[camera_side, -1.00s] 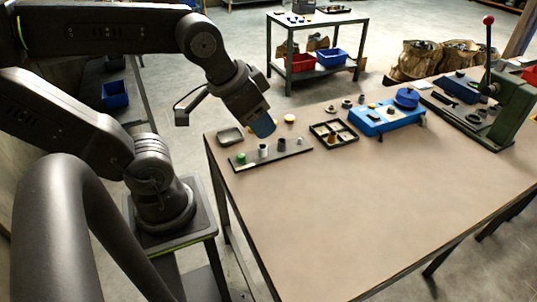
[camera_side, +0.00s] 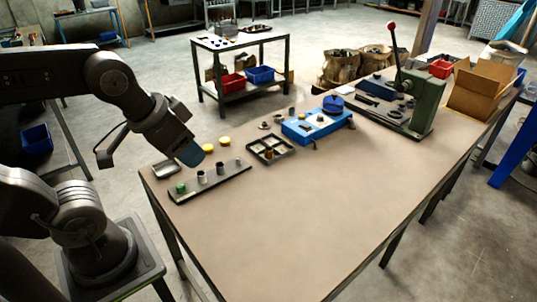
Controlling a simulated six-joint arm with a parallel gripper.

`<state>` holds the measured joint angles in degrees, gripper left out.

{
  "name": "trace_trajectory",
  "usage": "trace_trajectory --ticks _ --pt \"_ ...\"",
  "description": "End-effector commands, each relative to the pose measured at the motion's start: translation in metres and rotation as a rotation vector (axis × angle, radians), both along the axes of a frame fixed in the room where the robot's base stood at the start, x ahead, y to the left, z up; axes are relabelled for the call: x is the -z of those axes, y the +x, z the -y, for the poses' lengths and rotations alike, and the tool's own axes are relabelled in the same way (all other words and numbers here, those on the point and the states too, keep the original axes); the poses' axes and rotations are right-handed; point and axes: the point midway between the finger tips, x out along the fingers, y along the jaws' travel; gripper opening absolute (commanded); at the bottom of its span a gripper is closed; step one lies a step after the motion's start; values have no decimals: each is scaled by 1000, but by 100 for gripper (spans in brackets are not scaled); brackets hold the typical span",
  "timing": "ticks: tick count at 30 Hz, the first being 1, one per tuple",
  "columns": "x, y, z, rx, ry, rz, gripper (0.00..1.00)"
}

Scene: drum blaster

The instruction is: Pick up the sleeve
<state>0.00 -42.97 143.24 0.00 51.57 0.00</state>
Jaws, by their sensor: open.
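A dark strip rack (camera_side: 230,174) lies near the left end of the table and holds a green-topped part (camera_side: 180,188), a grey hollow-looking cylinder (camera_side: 201,178), a dark cylinder (camera_side: 220,168) and a small grey pin-like part (camera_side: 238,161). I cannot tell for sure which one is the sleeve; the two upright cylinders look most like one. My gripper (camera_side: 190,155) points down and right, above and behind the rack, apart from the parts. It is open, and nothing shows between its jaws, though its blue-grey end is small.
A square compartment tray (camera_side: 287,150) with a brass-coloured part (camera_side: 268,153) is right of the rack. Behind stand yellow parts (camera_side: 224,140), a shallow dish (camera_side: 164,167) and a blue fixture (camera_side: 300,131). A green lever press (camera_side: 428,105) is far right. The front table is clear.

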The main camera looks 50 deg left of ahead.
Motion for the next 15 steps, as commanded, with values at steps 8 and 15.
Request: trace_trajectory --ticks 8,15 --pt "0 0 0 0 0 0 38" --pt "-1 3 0 3 1 -3 38"
